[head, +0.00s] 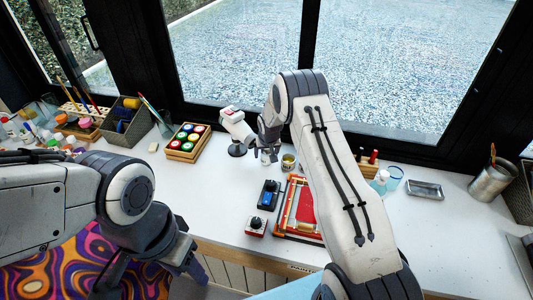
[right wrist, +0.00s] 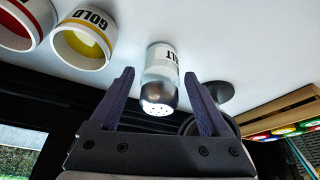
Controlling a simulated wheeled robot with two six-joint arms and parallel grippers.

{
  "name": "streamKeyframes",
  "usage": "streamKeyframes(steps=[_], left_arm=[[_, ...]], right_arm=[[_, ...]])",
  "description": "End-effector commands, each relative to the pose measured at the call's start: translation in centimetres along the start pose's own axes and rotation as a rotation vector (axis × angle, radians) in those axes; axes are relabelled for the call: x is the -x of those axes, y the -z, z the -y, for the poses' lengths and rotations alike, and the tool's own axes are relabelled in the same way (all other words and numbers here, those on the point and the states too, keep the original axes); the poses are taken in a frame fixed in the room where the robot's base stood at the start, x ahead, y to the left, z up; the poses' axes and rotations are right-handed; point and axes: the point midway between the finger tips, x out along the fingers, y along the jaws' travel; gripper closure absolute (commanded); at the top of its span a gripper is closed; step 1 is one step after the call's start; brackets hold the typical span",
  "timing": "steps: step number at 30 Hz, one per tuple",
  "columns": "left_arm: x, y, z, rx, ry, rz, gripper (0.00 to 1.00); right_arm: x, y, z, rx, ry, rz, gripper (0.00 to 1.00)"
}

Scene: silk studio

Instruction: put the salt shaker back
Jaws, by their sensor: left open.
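The salt shaker (right wrist: 160,80) has a clear and white body, a label reading "ALT" in part, and a silver perforated cap. In the right wrist view it stands on the white table between the purple fingers of my right gripper (right wrist: 160,88). The fingers are open, with a gap on both sides of the shaker. In the head view the shaker is small and mostly hidden below my right gripper (head: 267,145). My left gripper (head: 188,262) is low at the left, past the table's front edge, open and partly hidden by its own arm.
A gold jar (right wrist: 85,40) and a red-banded jar (right wrist: 20,25) stand beside the shaker. A dark round base (head: 237,150) is on its other side. A wooden paint tray (head: 187,142), a blue-and-black item (head: 268,194) and a red frame (head: 300,212) are nearby. The right of the table has free room.

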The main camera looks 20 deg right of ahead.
Motion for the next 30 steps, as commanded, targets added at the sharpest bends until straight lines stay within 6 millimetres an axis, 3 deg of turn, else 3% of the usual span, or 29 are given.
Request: streamKeyframes(steps=[14, 30], left_arm=[[0.1, 0.0, 0.0, 0.000, 0.000, -0.001, 0.50], [-2.1, -0.1, 0.2, -0.001, 0.000, 0.000, 0.50]], right_arm=[[1.1, 0.2, 0.0, 0.000, 0.000, -0.002, 0.15], [10.8, 0.2, 0.0, 0.000, 0.000, -0.003, 0.15]])
